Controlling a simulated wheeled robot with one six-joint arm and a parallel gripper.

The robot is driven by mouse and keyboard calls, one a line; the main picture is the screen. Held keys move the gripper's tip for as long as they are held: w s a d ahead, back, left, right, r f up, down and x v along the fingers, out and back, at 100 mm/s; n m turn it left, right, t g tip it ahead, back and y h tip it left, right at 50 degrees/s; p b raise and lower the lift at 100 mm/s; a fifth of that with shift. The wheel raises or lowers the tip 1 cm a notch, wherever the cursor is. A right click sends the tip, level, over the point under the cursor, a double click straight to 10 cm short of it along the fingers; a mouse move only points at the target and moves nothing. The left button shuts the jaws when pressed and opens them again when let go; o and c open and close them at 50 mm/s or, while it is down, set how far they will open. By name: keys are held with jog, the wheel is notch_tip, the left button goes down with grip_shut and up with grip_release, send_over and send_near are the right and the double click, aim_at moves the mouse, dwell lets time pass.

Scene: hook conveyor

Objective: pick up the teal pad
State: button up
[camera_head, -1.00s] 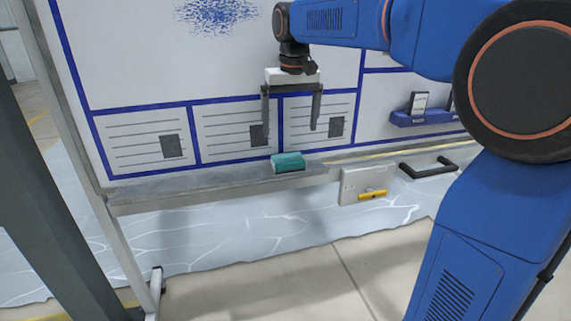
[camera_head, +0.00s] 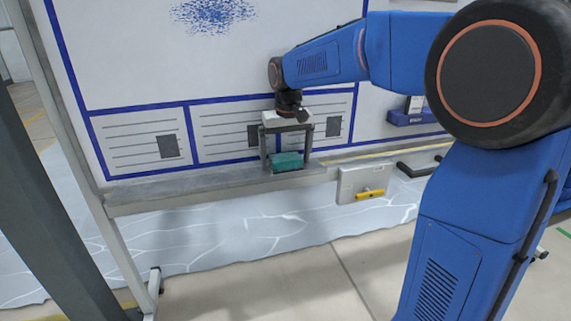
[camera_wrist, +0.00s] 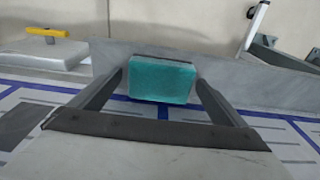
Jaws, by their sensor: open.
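The teal pad (camera_head: 286,161) is a small block with a dark underside, lying on the grey ledge (camera_head: 190,187) along the bottom of a whiteboard. My gripper (camera_head: 286,163) is lowered over it from above, with one finger on each side of the pad. In the wrist view the pad (camera_wrist: 162,79) sits between the two fingertips (camera_wrist: 160,82). The fingers are apart. Whether either one touches the pad I cannot tell.
The whiteboard (camera_head: 130,50) with blue-lined panels rises right behind the ledge. A pale box with a yellow handle (camera_head: 370,193) is right of the ledge, with a dark handle beyond it. A blue holder (camera_head: 408,118) is fixed to the board. A dark post (camera_head: 55,200) stands at the left.

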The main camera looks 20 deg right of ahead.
aim_at(286, 158)
jog(key=shift+f, duration=0.2)
jog(key=c, duration=1.2)
jog(key=shift+o, duration=0.2)
jog(key=shift+s+r, duration=0.15)
jog(key=shift+r, duration=0.3)
notch_tip(286, 158, up, 6)
jog(key=shift+r, duration=0.15)
jog(key=s, duration=1.9)
jog(key=shift+s, duration=0.35)
